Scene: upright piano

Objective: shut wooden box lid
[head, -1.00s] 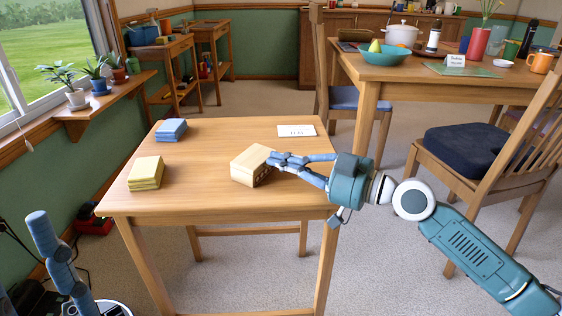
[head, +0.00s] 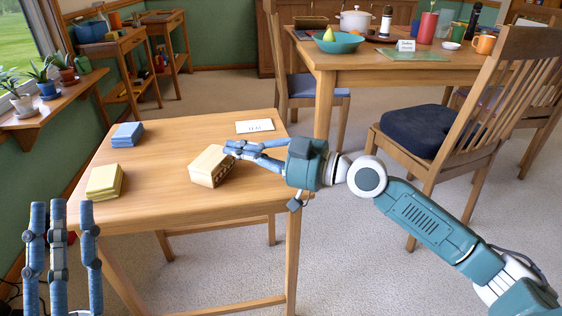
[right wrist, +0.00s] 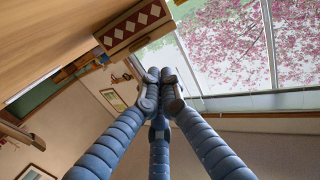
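The small wooden box (head: 208,168) sits on the small wooden table (head: 165,195). Its top looks flat, with no raised lid visible. In the right wrist view the box (right wrist: 132,27) shows a side with a row of red and white diamonds. My right gripper (head: 232,149) is at the box's upper right edge; I cannot tell whether it touches. In the right wrist view its fingertips (right wrist: 160,77) come together with nothing between them, apart from the box in that picture. My left gripper (head: 62,205) is at the lower left, fingers spread and empty, in front of the table.
A yellow stack (head: 104,182) and a blue stack (head: 127,134) lie on the table's left side. A white card (head: 254,126) lies at its back right. A chair with a dark cushion (head: 419,130) and a dining table (head: 385,62) stand to the right.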

